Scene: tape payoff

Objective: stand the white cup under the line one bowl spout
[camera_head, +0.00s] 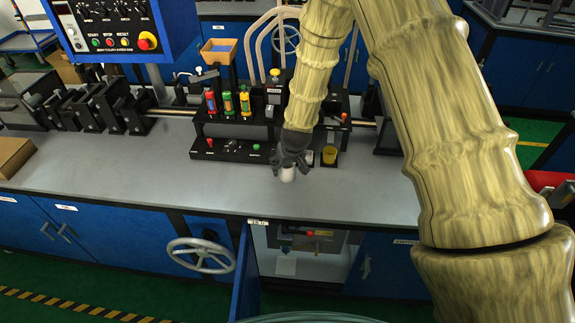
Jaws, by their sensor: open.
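A small white cup (287,175) stands on the grey worktop, in front of the black machine base. My gripper (288,164) points down from above, its open dark fingers right at the cup's upper part. The fingers hide the rim, and I cannot tell whether they touch it. The line one bowl spout cannot be made out; my arm covers part of the machine behind.
Red, green and yellow cylinders (228,102) stand on the machine (235,130). The worktop (140,165) left of the cup is clear. A cabinet door (246,275) hangs open below.

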